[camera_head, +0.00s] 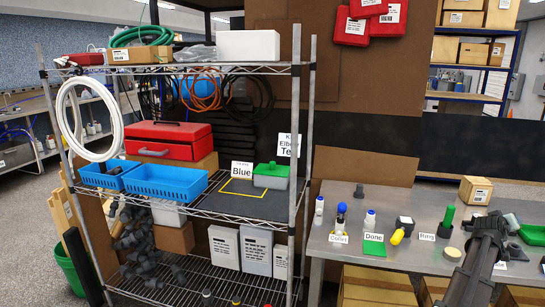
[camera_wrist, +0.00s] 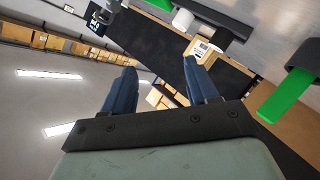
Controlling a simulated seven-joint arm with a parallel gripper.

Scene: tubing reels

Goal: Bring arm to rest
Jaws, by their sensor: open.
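My gripper (camera_wrist: 162,80) shows in the wrist view with its two blue fingers spread well apart. Nothing is between the fingers. In the head view my dark arm (camera_head: 483,250) stands over the right part of the steel table; its fingertips cannot be made out there. The wrist view is tilted, with ceiling lights and shelves of boxes behind the fingers.
The steel table (camera_head: 330,246) holds small bottles, label cards, a green cylinder (camera_head: 447,217), a carton (camera_head: 475,190) and a green tray (camera_head: 532,234). A wire rack with blue baskets (camera_head: 165,181) and a red toolbox (camera_head: 168,139) stands left. A green piece (camera_wrist: 285,100) appears right in the wrist view.

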